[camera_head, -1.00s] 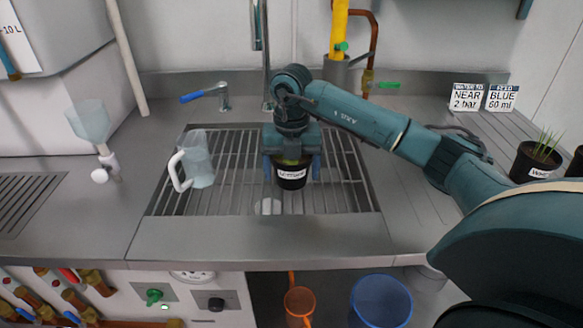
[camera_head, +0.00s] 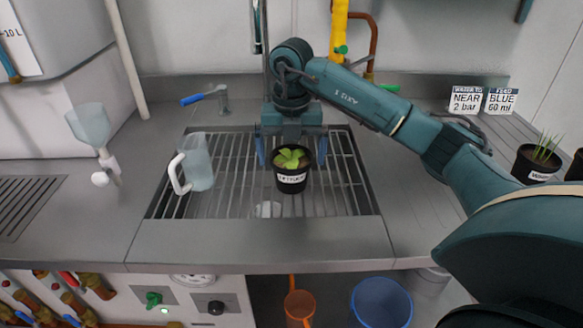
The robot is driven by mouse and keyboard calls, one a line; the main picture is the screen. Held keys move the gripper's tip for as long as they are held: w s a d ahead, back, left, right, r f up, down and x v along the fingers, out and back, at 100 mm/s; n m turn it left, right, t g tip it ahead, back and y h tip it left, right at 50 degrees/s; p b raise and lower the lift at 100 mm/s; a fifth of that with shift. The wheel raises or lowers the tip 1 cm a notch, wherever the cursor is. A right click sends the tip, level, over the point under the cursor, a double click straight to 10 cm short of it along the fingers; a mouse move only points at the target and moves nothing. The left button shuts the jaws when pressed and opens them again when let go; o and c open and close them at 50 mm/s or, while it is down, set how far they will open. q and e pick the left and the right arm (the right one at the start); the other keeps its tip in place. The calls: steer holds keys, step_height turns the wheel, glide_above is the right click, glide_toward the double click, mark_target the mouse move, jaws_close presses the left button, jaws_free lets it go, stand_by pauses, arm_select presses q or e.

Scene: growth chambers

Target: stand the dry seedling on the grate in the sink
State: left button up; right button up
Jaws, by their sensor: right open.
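A black pot with a green seedling and a white label that seems to read LETTUCE (camera_head: 291,180) stands upright on the metal grate (camera_head: 230,185) in the sink. My right gripper (camera_head: 291,155) is open just behind and above the pot, its blue fingers apart to either side and clear of it. My left gripper is not in view.
A clear jug (camera_head: 198,165) with a white handle stands on the grate's left part. A blue-handled tap (camera_head: 205,95) is behind it. Another potted plant (camera_head: 535,160) stands at the right by two signs (camera_head: 483,100). A blue bucket (camera_head: 381,303) is below the counter.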

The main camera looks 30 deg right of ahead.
step_height(320, 180, up, 7)
steer(key=shift+r+p, duration=0.1)
steer(key=shift+p, duration=0.35)
stand_by(0.3)
